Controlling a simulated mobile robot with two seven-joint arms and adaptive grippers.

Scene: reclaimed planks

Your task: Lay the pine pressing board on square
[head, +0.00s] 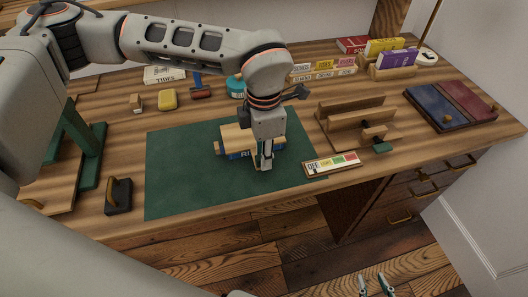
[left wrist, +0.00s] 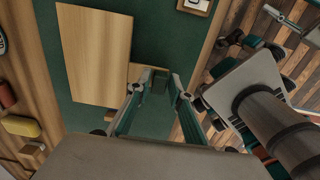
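The pine pressing board (head: 237,135) lies over a blue book (head: 240,155) on the green mat (head: 175,180). The board looks slightly turned relative to the book. My left gripper (head: 265,163) is low at the board's right front part and hides some of it. In the left wrist view the board (left wrist: 95,55) lies left of my parted fingers (left wrist: 156,88). A dark block-like end and a strip of wood show between or beyond them; I cannot tell if they touch. My right gripper (head: 376,286) is open and empty, low over the floor.
A slotted wooden rack (head: 355,120) stands right of the mat. A labelled strip (head: 332,164) lies at the mat's right front corner. A green press-like frame (head: 80,145), a black-based tool (head: 118,196) and a yellow block (head: 168,99) are at left. The mat's left part is clear.

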